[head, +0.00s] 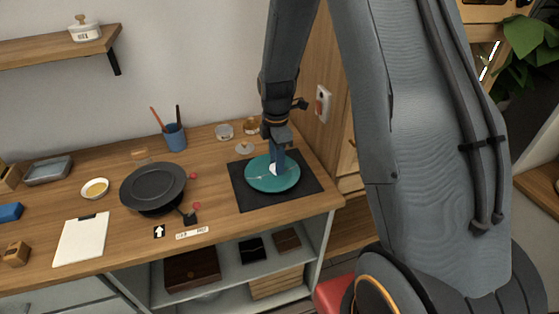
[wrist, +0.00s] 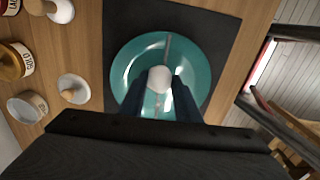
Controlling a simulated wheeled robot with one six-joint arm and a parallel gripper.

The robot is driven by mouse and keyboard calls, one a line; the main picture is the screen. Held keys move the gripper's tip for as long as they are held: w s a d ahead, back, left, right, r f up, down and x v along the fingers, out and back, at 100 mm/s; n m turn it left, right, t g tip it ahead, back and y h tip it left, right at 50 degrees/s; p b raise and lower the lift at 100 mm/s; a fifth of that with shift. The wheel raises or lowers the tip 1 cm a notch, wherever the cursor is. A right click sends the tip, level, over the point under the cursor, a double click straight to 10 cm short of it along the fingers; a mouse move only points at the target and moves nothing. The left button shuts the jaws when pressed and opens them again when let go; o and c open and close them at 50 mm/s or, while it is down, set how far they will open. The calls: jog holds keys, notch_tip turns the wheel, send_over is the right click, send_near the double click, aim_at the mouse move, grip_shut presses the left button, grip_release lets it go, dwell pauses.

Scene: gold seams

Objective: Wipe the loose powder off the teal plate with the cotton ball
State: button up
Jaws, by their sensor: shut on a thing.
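The teal plate (head: 262,181) lies on a black mat (head: 304,192) at the right end of the wooden counter. A pale seam line shows on the plate; I cannot clearly tell loose powder from it. My gripper (head: 277,170) is over the plate, pointing down, shut on the white cotton ball (head: 274,169). In the wrist view the cotton ball (wrist: 159,79) sits between the fingertips, over the middle of the plate (wrist: 200,65). I cannot tell whether the ball touches the plate. The fingers hide part of the plate's near side.
A white lid (wrist: 73,88) with a knob and small jars (wrist: 14,62) stand beside the mat. A wall (head: 312,110) borders the counter's right side.

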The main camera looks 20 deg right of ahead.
jog(key=shift+s+a, duration=0.5)
jog(key=shift+a, duration=0.35)
jog(key=shift+w+a, duration=0.5)
jog(key=shift+a, duration=0.35)
jog(key=shift+s+a+p, duration=0.5)
jog(key=shift+s+a, duration=0.05)
jog(key=shift+a, duration=0.15)
jog(key=shift+r, duration=0.1)
jog(key=shift+r+p, duration=0.6)
jog(key=shift+r, duration=0.05)
jog(key=shift+r+p, duration=1.5)
jog(key=shift+r, duration=0.75)
